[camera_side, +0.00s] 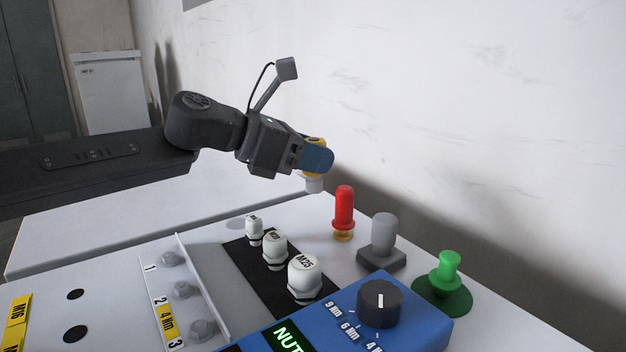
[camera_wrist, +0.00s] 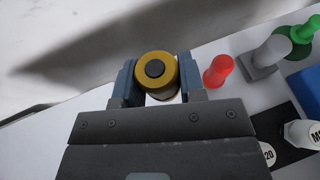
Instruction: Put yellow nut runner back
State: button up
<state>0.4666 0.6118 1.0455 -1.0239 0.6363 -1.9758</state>
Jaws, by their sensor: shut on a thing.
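My gripper (camera_side: 318,158) is shut on the yellow nut runner (camera_wrist: 156,71). In the wrist view its round yellow top with a dark centre sits between the two blue fingers. In the side view the yellow nut runner (camera_side: 315,142) is mostly hidden behind a finger, and its pale lower end shows below. My gripper holds it in the air above the white table (camera_side: 190,207), to the left of and higher than the red runner. I cannot tell which spot on the table lies right below it.
A red runner (camera_side: 344,207) stands in a yellowish base. A grey one (camera_side: 382,232) and a green one (camera_side: 449,268) stand to its right. White sockets (camera_side: 274,246) stand on a black strip. A blue controller (camera_side: 410,312) is in front. The wall (camera_side: 480,130) is behind.

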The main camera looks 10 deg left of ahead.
aim_at(310, 179)
jog(key=shift+f, duration=1.95)
jog(key=shift+f, duration=0.2)
jog(key=o, duration=0.9)
jog(key=shift+a+r, duration=0.15)
jog(key=shift+r, duration=0.05)
jog(key=v, duration=1.1)
jog(key=shift+s+a+r, duration=0.1)
jog(key=shift+s+a, duration=0.15)
